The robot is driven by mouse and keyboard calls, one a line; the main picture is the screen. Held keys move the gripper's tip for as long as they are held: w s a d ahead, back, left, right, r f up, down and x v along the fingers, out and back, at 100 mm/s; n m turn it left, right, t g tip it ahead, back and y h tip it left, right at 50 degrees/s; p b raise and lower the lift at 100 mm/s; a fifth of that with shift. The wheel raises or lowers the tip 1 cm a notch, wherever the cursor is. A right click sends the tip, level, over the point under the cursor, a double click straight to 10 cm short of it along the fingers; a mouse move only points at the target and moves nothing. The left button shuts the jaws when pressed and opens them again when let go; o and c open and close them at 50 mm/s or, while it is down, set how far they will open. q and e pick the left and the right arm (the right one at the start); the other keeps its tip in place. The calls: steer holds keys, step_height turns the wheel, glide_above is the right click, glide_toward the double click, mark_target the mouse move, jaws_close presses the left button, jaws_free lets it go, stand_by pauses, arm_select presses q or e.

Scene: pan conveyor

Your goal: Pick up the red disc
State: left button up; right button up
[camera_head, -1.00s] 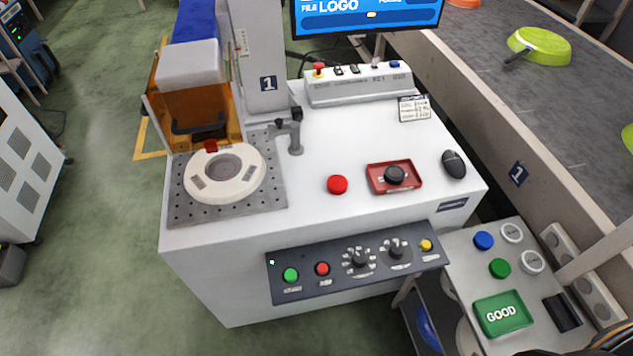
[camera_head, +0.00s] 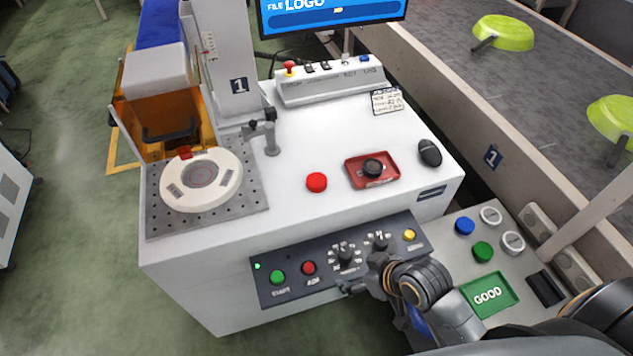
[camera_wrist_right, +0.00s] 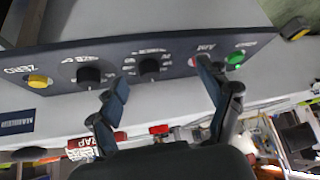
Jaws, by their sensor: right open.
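I cannot make out the red disc in that view. My left gripper is not in view.
The control panel (camera_head: 300,270) has buttons and dials on the machine front. A round white fixture (camera_head: 228,186) stands left of the disc, and a black mouse (camera_head: 430,153) lies right. A side table carries blue, green and white discs and a green GOOD tray (camera_head: 465,298). A conveyor (camera_head: 575,120) carries green pans.

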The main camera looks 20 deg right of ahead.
steer(key=w+r+t, duration=0.1)
steer(key=w, duration=0.1)
steer(key=w+r+n+t+y, duration=0.1)
steer(key=w+r, duration=0.1)
steer(key=w+r+y, duration=0.1)
steer(key=w+r, duration=0.1)
steer(key=w, duration=0.1)
steer(key=shift+d+t, duration=0.35)
steer(key=shift+t, duration=0.05)
steer(key=w+d+r+t+y, duration=0.1)
steer(key=w+d+r+t, duration=0.2)
steer(key=w+r, duration=0.25)
glide_toward(317, 180)
steer(key=shift+w+a+f+y, duration=0.15)
steer(key=shift+w+a, duration=0.05)
steer(key=shift+w, duration=0.3)
steer(key=shift+w+a+f+y, duration=0.15)
steer(key=shift+w+a, duration=0.1)
steer(key=shift+w, duration=0.2)
steer(key=shift+f+p+x, duration=0.2)
steer(key=shift+p+x, duration=0.15)
steer(key=shift+x, duration=2.85)
steer(key=shift+d, duration=0.2)
steer(key=c, duration=1.3)
